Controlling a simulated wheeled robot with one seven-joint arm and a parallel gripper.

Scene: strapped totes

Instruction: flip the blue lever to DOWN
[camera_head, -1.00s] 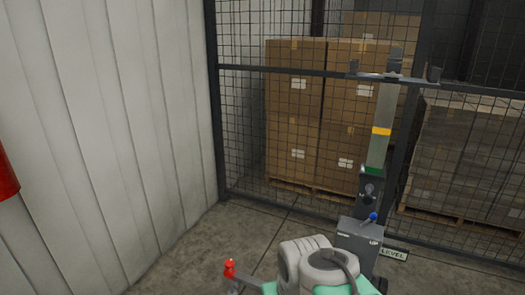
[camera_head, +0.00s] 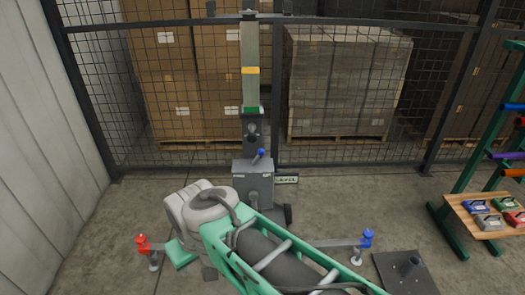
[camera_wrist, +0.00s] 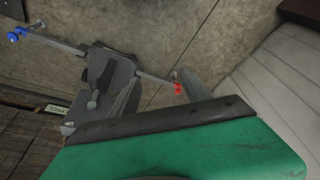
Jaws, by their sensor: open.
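The blue lever (camera_head: 260,153) shows in the head view as a blue knob on a short stem at the top of a grey box (camera_head: 253,181) on the floor stand. It points up, leaning slightly right. In the wrist view the stand's grey body (camera_wrist: 105,75) is seen from above; I cannot make out the blue knob there. My gripper (camera_wrist: 158,84) shows in the wrist view as two grey fingers set apart, past a dark strip on a green part. It looks empty and apart from the lever. The fingers are not seen in the head view.
The stand has outriggers with a red end (camera_head: 142,243) and a blue end (camera_head: 367,238). A mesh fence (camera_head: 340,90) stands behind, a pale wall (camera_head: 35,170) at left. A green rack (camera_head: 462,205) is at right. A dark floor plate (camera_head: 407,275) lies front right.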

